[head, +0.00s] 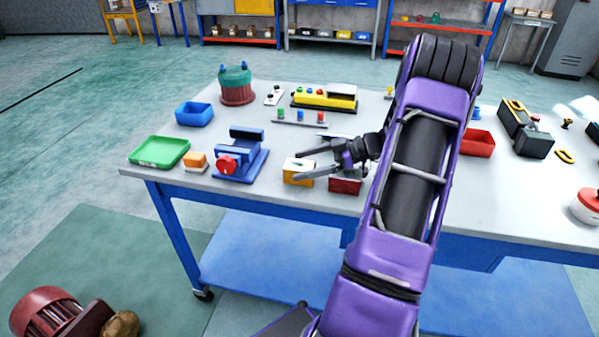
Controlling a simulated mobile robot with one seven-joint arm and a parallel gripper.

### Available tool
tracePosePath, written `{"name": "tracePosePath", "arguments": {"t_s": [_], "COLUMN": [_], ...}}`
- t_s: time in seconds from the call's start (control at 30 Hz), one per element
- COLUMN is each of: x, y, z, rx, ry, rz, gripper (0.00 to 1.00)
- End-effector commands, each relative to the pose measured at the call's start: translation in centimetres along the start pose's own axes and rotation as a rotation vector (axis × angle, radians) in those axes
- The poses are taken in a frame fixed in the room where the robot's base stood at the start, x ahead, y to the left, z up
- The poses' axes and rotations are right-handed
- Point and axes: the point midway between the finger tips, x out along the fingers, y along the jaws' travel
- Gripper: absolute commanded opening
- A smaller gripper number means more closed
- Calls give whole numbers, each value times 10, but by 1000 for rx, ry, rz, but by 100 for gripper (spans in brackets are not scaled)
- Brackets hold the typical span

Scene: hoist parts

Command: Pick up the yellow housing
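A small box with yellow sides and a pale top (292,180) sits near the front edge of the table; it looks the likeliest yellow housing. My gripper (296,166) reaches in from the right, its two fingers spread apart. In the picture the fingers overlap this box and partly cover it. I cannot tell their height above it or whether they touch it. A long yellow unit with a dark base and coloured buttons (312,98) stands further back.
A dark red box (345,186) is just right of the yellow one, below my wrist. A blue vise-like fixture (243,165), orange block (195,160) and green tray (160,151) are to the left. A strip with coloured buttons (300,123) lies behind. The table's front edge (270,197) is close.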

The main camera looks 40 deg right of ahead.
Motion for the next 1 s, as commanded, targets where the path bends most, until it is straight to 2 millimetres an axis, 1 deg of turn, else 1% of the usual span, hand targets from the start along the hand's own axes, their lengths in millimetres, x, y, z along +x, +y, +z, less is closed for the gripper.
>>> {"name": "tracePosePath", "arguments": {"t_s": [0.03,0.07,0.1,0.17,0.2,0.27,0.3,0.37,0.4,0.53,0.57,0.87,0.97,1.0], "x": [0,0,0,0,0,0,0,0,0,0,0,-1,-4,-5], "y": [0,0,0,0,0,0,0,0,0,0,0,0,0,1], "z": [0,0,0,0,0,0,0,0,0,0,0,-1,-8,-13], "rx": [0,0,0,0,0,0,0,0,0,0,0,-1,-3,-4], "ry": [0,0,0,0,0,0,0,0,0,0,0,0,0,0], "rz": [0,0,0,0,0,0,0,0,0,0,0,0,1,1], "gripper": [93,87,80,69,62,51,44,33,26,3,0,0,0,0]}}
